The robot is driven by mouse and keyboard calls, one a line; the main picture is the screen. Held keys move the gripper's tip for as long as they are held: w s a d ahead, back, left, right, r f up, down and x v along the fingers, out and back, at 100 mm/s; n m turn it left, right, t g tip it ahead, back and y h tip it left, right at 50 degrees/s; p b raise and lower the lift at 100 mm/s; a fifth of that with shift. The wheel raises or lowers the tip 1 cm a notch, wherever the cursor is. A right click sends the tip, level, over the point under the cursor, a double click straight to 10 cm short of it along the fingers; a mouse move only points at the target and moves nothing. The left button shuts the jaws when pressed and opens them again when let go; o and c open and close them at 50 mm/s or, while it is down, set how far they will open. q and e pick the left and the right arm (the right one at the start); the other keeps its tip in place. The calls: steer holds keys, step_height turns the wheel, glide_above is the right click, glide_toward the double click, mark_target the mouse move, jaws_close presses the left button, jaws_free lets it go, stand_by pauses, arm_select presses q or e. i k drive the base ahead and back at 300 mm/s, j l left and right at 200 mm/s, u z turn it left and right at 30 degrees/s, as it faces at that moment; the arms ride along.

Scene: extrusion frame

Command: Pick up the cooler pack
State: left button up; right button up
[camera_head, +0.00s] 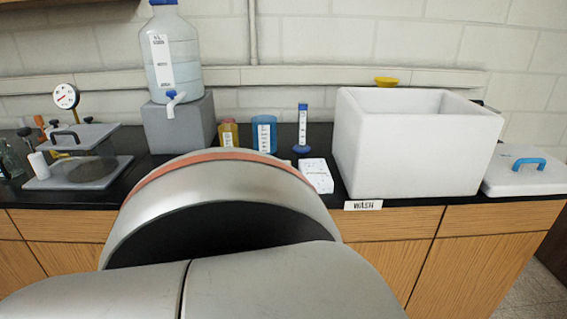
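I cannot make out a cooler pack for sure. A large white open-topped box (412,150), like a foam cooler, stands on the black counter at the right. Its inner floor is hidden by its front wall, so I cannot tell what lies in it. A white lid with a blue handle (520,182) lies on the counter to the right of the box. Neither of my grippers is in view. A large silver link of my own arm fills the lower middle and hides part of the counter.
On the black counter (130,180) stand a water carboy (172,55) on a grey block (180,125), a yellow jar (229,133), a blue jar (264,133), a blue-topped cylinder (302,128), a small white box (317,175) and a lidded glass chamber (80,158). A "WASH" label (363,205) is on the front edge.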

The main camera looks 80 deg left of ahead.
mark_target(317, 172)
steer(key=u, duration=2.25)
steer(key=i+l+u, duration=0.1)
steer(key=l, duration=0.15)
steer(key=i+l+u, duration=0.15)
steer(key=k+l, duration=0.05)
steer(key=l, duration=0.05)
